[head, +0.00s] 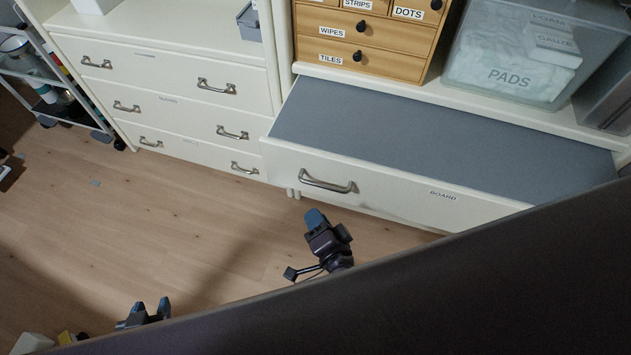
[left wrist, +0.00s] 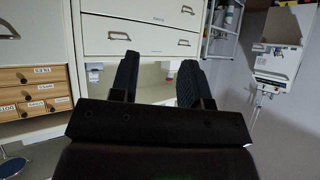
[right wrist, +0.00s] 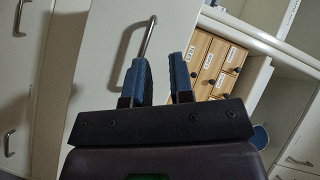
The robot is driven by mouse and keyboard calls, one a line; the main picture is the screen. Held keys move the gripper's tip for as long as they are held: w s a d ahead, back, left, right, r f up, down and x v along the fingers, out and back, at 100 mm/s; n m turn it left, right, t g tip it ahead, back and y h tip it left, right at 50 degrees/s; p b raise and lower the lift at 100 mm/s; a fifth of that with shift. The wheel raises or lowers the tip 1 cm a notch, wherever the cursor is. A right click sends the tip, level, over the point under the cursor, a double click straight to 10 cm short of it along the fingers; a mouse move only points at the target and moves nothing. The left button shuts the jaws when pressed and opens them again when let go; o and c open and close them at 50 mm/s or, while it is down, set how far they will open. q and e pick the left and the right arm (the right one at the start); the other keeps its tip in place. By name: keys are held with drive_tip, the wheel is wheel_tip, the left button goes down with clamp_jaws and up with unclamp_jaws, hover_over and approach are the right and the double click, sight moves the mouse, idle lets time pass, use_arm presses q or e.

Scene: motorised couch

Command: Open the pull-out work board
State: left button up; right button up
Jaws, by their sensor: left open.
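The pull-out work board (head: 440,140) is a grey panel sticking out from the white cabinet in the head view. Its white front (head: 400,195), labelled BOARD, carries a metal bar handle (head: 327,182). My right gripper (head: 316,216) is in front of and below the handle, apart from it. In the right wrist view a metal handle (right wrist: 147,40) shows just beyond the fingertips, and the fingers are partly apart with nothing between them. My left gripper (head: 148,308) is low at the left over the floor. Its fingers are wide apart and empty in the left wrist view (left wrist: 157,75).
A white drawer unit (head: 170,65) stands left of the board. A wooden drawer box (head: 385,40) and a clear PADS bin (head: 515,70) sit above it. A wire shelf cart (head: 55,75) is at the far left. The wooden floor (head: 140,220) is mostly clear.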

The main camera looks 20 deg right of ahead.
sight(322, 185)
use_arm(q)
drive_tip(key=shift+w, duration=0.55)
use_arm(e)
drive_tip(key=shift+w+d+f+m+h, duration=0.65)
drive_tip(key=shift+w+d+m+h, duration=0.1)
drive_tip(key=shift+w+m, duration=0.95)
drive_tip(key=shift+w+d+f+m+h, duration=0.6)
drive_tip(key=shift+w+d+m+h, duration=0.2)
drive_tip(key=shift+w+m, duration=0.85)
drive_tip(key=shift+w+d+f+m+h, duration=0.7)
drive_tip(key=shift+w+m, duration=0.75)
drive_tip(key=shift+w, duration=0.45)
clamp_jaws()
